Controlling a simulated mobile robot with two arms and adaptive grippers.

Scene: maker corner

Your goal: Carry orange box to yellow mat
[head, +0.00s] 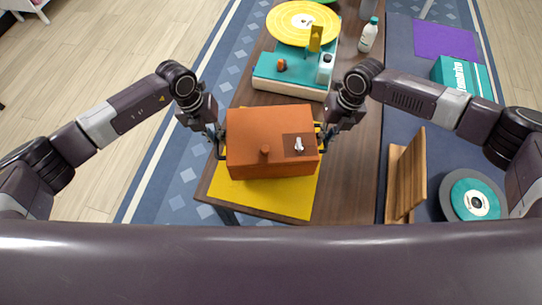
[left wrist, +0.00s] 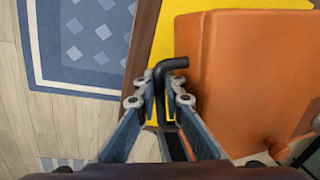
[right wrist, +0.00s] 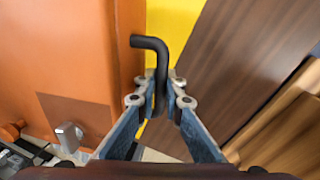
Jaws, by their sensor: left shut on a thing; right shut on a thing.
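The orange box (head: 270,140) has black handles on its left and right sides, an orange knob and a small metal latch on its top. In the head view it lies over the yellow mat (head: 262,200), which shows around it at the near end of the wooden table. I cannot tell whether its underside touches the mat. My left gripper (head: 218,138) is shut on the left handle (left wrist: 172,64). My right gripper (head: 325,137) is shut on the right handle (right wrist: 152,42). The box also fills much of both wrist views.
A teal-and-cream turntable (head: 290,86) with a yellow disc (head: 303,23) stands behind the box.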

